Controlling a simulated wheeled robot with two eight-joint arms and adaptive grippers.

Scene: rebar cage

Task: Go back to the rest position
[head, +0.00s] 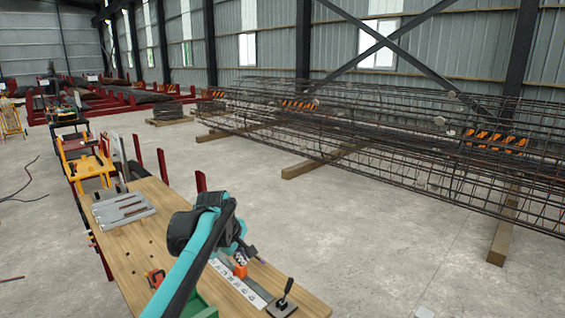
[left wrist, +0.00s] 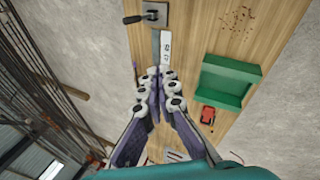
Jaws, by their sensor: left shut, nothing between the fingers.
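My left gripper (head: 241,257) hangs over the wooden workbench (head: 165,235) at the end of my teal and black arm. In the left wrist view, the fingers of this gripper (left wrist: 158,78) are shut with nothing between them. They point along a pale strip (left wrist: 165,48) on the bench and seem to be above it; the exact height cannot be told. My right gripper is not in view.
A black-handled lever tool (head: 284,300), a grey slotted plate (head: 122,208), a red tool (head: 155,277) and a green open bin (left wrist: 225,80) are on the bench. The long rebar cage (head: 370,140) rests on timbers (head: 330,160) to the right. Concrete floor between is clear.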

